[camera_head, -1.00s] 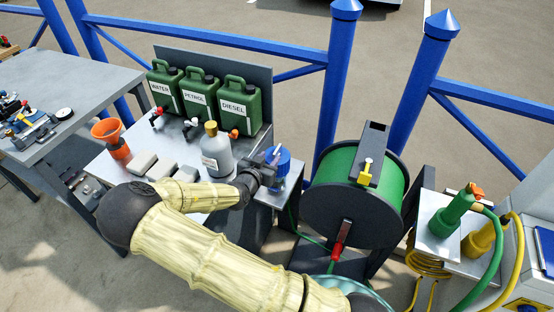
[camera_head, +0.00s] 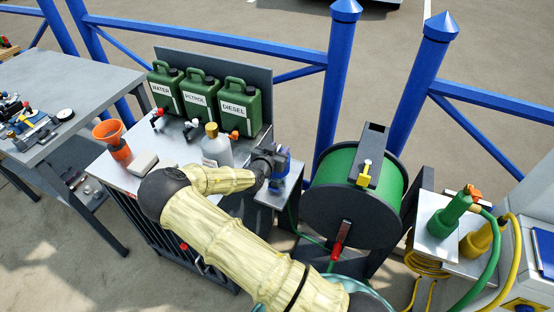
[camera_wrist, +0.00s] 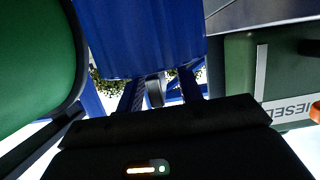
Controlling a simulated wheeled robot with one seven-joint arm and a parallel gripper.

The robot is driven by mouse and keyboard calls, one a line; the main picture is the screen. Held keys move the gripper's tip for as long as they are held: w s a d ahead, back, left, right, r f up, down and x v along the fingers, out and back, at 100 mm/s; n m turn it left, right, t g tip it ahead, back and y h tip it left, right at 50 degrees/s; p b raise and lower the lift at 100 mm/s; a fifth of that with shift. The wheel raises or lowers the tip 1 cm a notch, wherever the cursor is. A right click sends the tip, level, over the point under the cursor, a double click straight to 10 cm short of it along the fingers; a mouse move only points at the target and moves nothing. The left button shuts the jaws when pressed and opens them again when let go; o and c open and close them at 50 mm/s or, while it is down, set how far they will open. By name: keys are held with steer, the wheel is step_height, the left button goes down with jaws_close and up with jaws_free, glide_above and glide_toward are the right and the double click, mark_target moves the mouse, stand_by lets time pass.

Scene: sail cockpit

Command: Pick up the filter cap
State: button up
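A round blue part (camera_head: 283,158), which I take to be the filter cap, sits on the small metal stand right of the fuel bench. My dark gripper (camera_head: 270,161) is against its left side and partly covers it. In the wrist view the blue part (camera_wrist: 140,35) fills the upper middle, very close. My gripper's two dark fingers (camera_wrist: 160,92) show below it, apart, with a small grey piece and background visible between them. The fingertips are hidden by the blue part, so I cannot tell whether they touch it.
A grey bottle (camera_head: 215,147) and several green fuel cans (camera_head: 239,105) stand on the bench left of my gripper. A green hose reel (camera_head: 355,190) stands close on the right. Blue railings (camera_head: 200,38) run behind.

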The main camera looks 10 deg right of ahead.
steer(key=shift+w+d+f, duration=0.15)
steer(key=shift+w+d, duration=0.05)
steer(key=shift+w, duration=0.05)
stand_by(0.3)
jaws_close()
step_height(320, 180, up, 10)
steer(key=shift+r, duration=0.1)
stand_by(0.6)
stand_by(0.6)
